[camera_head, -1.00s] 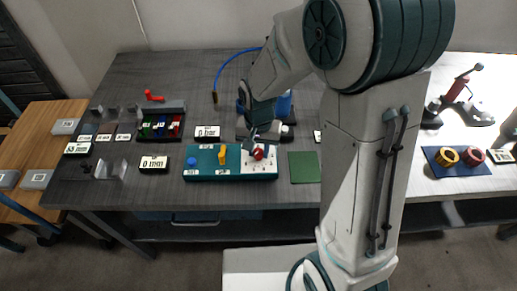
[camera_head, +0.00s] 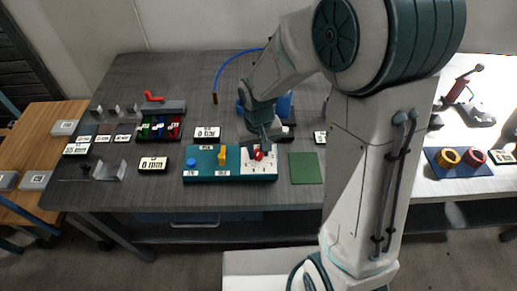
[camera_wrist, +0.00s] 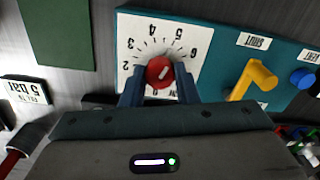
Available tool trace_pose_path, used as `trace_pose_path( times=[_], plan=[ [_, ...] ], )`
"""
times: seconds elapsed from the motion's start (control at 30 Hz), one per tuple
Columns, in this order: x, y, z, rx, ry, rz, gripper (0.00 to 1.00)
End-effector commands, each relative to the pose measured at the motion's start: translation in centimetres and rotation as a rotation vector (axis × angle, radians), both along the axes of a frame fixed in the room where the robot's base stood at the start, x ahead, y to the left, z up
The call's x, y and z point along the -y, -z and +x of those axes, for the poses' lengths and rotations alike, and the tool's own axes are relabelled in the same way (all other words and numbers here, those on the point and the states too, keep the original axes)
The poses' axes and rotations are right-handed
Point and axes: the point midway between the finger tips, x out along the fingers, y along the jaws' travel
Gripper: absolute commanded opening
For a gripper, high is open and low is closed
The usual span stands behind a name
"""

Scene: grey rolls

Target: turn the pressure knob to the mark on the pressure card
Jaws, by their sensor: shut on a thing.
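The red pressure knob (camera_wrist: 160,72) sits on a white numbered dial (camera_wrist: 150,28) at one end of a teal panel (camera_wrist: 225,60). My gripper (camera_wrist: 160,84) is shut on the knob, with one finger on each side. The knob's pale pointer line slants to the upper right in the wrist view, toward the higher numbers; the exact reading is unclear. The pressure card (camera_wrist: 25,90) lies beside the panel and reads "5 bar". In the head view the knob (camera_head: 258,155) shows below my gripper, and the card (camera_head: 320,137) lies right of it.
A yellow lever (camera_wrist: 252,80) and a blue button (camera_wrist: 304,78) stand on the same panel. A green pad (camera_head: 305,168) lies right of the panel. A blue hose (camera_head: 228,68) hangs behind.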

Motion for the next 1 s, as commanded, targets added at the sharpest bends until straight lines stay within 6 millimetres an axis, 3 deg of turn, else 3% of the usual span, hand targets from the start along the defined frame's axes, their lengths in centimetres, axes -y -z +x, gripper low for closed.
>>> trace_pose_path(
  times=[0.2, 0.23, 0.3, 0.67, 0.77, 1.0],
  plan=[
    [0.0, -0.1, 0.0, 0.001, 0.001, -0.001, 0.05],
    [0.0, -0.1, 0.0, 0.001, 0.001, -0.001, 0.3],
    [0.0, -0.1, 0.0, 0.001, 0.001, -0.001, 0.49],
    [0.0, -0.4, 0.1, 0.002, 0.002, 0.0, 0.49],
    [0.0, -1.6, 0.1, 0.005, 0.002, 0.001, 0.49],
    [0.0, -6.9, 0.2, 0.007, 0.001, 0.001, 0.49]
  ],
)
